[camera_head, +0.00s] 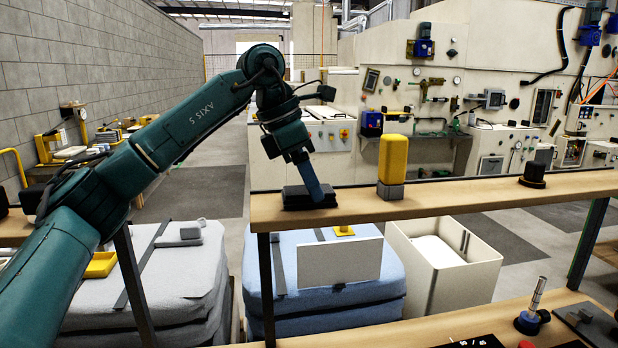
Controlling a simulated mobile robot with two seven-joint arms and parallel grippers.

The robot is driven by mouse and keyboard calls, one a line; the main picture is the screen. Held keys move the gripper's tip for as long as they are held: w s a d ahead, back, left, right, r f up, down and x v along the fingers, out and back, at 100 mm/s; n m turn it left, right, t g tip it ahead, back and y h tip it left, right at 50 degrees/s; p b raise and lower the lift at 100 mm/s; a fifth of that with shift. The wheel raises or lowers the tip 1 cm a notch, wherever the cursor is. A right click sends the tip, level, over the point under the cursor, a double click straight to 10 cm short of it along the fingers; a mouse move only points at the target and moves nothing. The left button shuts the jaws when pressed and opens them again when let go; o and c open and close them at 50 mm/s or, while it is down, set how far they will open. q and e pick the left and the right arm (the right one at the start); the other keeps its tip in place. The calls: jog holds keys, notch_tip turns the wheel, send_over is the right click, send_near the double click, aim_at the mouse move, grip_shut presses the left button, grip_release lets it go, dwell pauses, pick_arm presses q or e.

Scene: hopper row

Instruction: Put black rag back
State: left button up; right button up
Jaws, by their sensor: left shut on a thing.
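The black rag (295,199) shows as a low, dark, flat-sided bundle at the left end of the wooden shelf (450,196). My left gripper (317,196) points down at it, with its fingertips at the rag's top and near side. It is shut on the rag, which sits at the shelf surface; I cannot tell whether it bears fully on the wood. The grip itself is partly hidden. My right gripper is out of view.
A yellow block on a grey base (392,160) stands just right of the rag. A black knob-like object (534,174) stands farther right, with bare shelf between them. Below are a white bin (468,285) and blue padded stacks (375,295). A lower bench (420,335) holds small parts.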

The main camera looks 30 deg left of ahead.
pick_arm(q)
jog(key=o, duration=1)
jog(key=shift+o, duration=0.2)
jog(key=p+v, duration=0.1)
jog(key=v, duration=1.1)
